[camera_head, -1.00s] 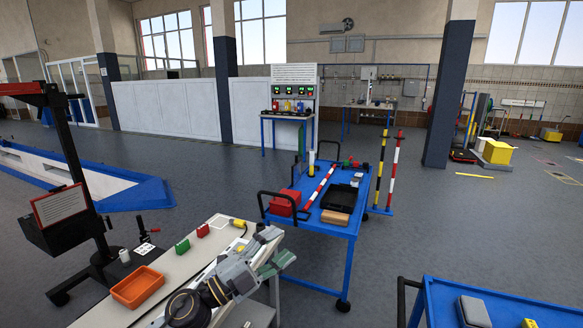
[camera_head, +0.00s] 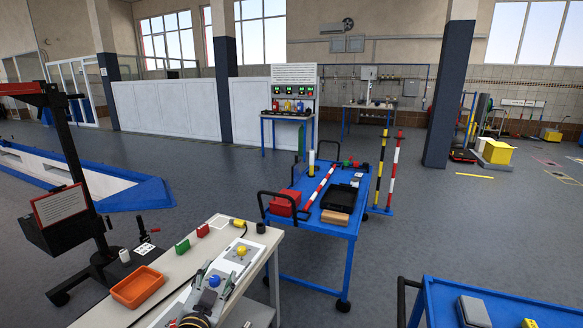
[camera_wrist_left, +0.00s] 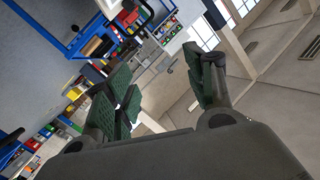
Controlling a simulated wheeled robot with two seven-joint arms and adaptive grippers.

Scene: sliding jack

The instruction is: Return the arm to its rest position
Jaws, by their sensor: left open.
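My left gripper (camera_head: 206,294) is low in the head view, over the near end of the pale workbench (camera_head: 172,265), with only part of it showing. In the left wrist view its green-padded fingers (camera_wrist_left: 165,88) stand wide apart with nothing between them. That view is tilted and looks up past the fingers at windows and ceiling. My right gripper is not in view.
A blue cart (camera_head: 332,229) with tools stands beyond, another blue cart (camera_head: 440,300) at lower right. A black stand (camera_head: 92,230) rises at left.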

